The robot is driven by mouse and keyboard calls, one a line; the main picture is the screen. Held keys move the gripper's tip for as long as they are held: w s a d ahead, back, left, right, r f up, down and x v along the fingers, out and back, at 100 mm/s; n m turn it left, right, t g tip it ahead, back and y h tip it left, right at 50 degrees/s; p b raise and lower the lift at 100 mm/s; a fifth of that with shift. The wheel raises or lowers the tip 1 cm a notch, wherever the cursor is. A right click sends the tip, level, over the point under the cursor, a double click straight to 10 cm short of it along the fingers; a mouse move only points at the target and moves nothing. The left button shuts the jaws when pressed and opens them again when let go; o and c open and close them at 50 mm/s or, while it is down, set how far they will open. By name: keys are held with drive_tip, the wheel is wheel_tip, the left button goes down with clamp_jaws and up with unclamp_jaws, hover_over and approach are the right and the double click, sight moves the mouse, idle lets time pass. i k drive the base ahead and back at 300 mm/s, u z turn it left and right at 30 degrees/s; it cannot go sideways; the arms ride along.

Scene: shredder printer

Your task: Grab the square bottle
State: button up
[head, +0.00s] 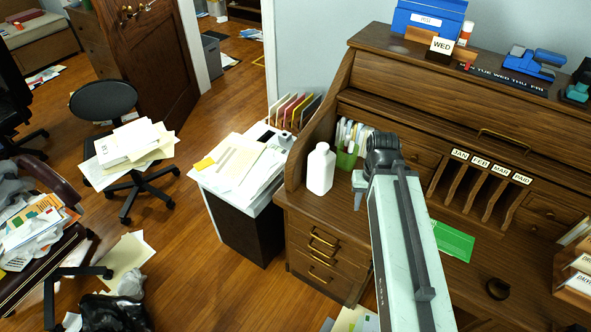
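The square bottle (320,171) is white with a short neck and cap. It stands upright on the left end of the wooden roll-top desk (335,212). My arm reaches in from the bottom of the head view. My gripper (358,196) is at the arm's far end, a little to the right of the bottle, and a gap of desk shows between them. The gripper is small and mostly hidden by the arm's wrist, so its opening cannot be made out. The bottle is not in it.
A green holder with papers (345,157) stands just behind the bottle. Month-labelled dividers (478,180) and a green card (453,241) lie to the arm's right. Papers and a chair (105,100) take up floor at left.

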sight(321, 161)
drive_tip(key=u, duration=0.3)
drive_tip(key=k, duration=0.5)
drive_tip(key=u, duration=2.5)
drive_tip(key=k, duration=0.8)
drive_tip(key=z, duration=0.3)
drive_tip(key=i, duration=1)
